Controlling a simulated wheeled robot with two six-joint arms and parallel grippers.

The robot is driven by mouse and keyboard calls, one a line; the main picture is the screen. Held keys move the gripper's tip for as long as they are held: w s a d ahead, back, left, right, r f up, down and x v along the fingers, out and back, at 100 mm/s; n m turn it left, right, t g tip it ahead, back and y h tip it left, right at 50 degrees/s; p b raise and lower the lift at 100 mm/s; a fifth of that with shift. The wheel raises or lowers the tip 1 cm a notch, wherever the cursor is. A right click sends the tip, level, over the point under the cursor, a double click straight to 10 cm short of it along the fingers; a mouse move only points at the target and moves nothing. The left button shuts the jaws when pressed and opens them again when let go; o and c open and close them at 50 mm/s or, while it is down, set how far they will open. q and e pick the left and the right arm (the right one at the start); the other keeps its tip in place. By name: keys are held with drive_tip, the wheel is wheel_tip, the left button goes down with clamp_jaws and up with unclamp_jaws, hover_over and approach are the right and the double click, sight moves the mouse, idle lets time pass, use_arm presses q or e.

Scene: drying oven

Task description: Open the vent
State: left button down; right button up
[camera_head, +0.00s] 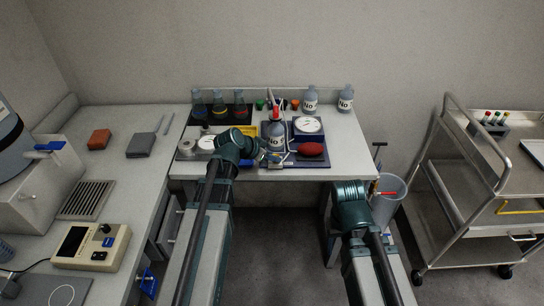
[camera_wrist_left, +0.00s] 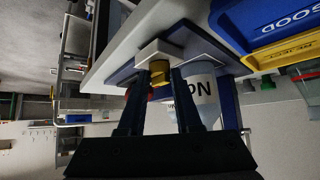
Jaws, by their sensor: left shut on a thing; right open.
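A small brass-yellow knob (camera_wrist_left: 160,68) sits on a white block (camera_wrist_left: 158,50) at the edge of a dark blue base, in the left wrist view. My left gripper (camera_wrist_left: 161,78) has its two dark fingers on either side of the knob and is shut on it. In the head view my left gripper (camera_head: 261,158) is at the front of the bench apparatus, mostly hidden by my wrist. I cannot tell which part is labelled as the vent. My right arm is low in front of the bench, and its fingers are hidden.
A labelled bottle (camera_head: 275,135) stands close behind the left gripper, with a red bulb (camera_head: 311,149) and a round gauge (camera_head: 308,125) to its right. Flasks (camera_head: 220,103) stand behind. A bucket (camera_head: 388,198) and a trolley (camera_head: 500,165) are at right. The floor between is clear.

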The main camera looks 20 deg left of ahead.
use_arm(q)
drive_tip(key=shift+s, duration=0.1)
drive_tip(key=c, duration=0.6)
unclamp_jaws()
drive_tip(key=p+v, duration=0.9)
drive_tip(key=v, duration=0.4)
drive_tip(key=shift+s+a+r+p, duration=0.15)
drive_tip(key=shift+a+r+p, duration=0.1)
drive_tip(key=shift+p, duration=0.15)
drive_tip(key=s+d+f+n+g+y, duration=0.1)
drive_tip(key=s+d+f+g+y, duration=0.2)
drive_tip(key=s+d, duration=0.4)
drive_tip(key=s+d+f+n+g+y, duration=0.1)
drive_tip(key=s+d+g, duration=0.4)
drive_tip(key=d, duration=0.7)
wheel_tip(320, 180, down, 2)
drive_tip(key=s+y, duration=0.1)
drive_tip(key=s, duration=0.1)
drive_tip(key=shift+s+d+f+y, duration=0.15)
drive_tip(key=shift+s+d+y, duration=0.15)
drive_tip(key=shift+y, duration=0.1)
